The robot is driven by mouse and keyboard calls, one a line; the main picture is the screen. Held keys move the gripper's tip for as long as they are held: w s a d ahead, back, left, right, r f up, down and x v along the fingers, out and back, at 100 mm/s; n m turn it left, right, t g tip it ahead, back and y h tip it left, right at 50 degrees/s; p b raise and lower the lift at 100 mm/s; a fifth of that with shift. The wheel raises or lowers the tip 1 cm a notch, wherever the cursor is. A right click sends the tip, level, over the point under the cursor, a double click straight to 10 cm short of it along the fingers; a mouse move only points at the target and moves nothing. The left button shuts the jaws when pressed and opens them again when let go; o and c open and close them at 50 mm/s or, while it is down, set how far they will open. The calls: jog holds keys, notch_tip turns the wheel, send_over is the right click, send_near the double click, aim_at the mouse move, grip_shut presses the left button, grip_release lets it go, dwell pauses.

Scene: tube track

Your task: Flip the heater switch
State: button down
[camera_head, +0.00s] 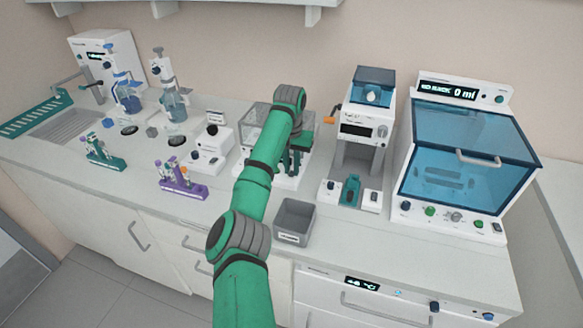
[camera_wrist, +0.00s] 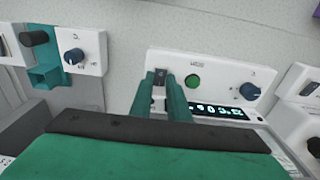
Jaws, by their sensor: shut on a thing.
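In the wrist view a small dark switch (camera_wrist: 160,75) sits on a white front panel (camera_wrist: 215,70), beside a round green button, a blue knob and a lit display. The two green fingers of my gripper (camera_wrist: 161,84) are on either side of the switch and shut on it. Whether the switch is on or off cannot be told. In the head view the panel belongs to the white unit with a clear tank (camera_head: 253,122) in the middle of the bench. My arm hides much of that unit and its switch.
A grey open bin (camera_head: 294,222) stands right of my arm near the bench front. A white device with an orange handle (camera_head: 366,124) and a large blue-windowed cabinet (camera_head: 465,150) stand further right. A purple tube rack (camera_head: 181,182) and a green one (camera_head: 104,152) are on the left.

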aim_at(291, 174)
jog(key=c, duration=1.7)
grip_release()
jog(key=r, duration=1)
jog(key=shift+s+a+r, duration=0.15)
jog(key=shift+s+r, duration=0.15)
jog(key=shift+r, duration=0.1)
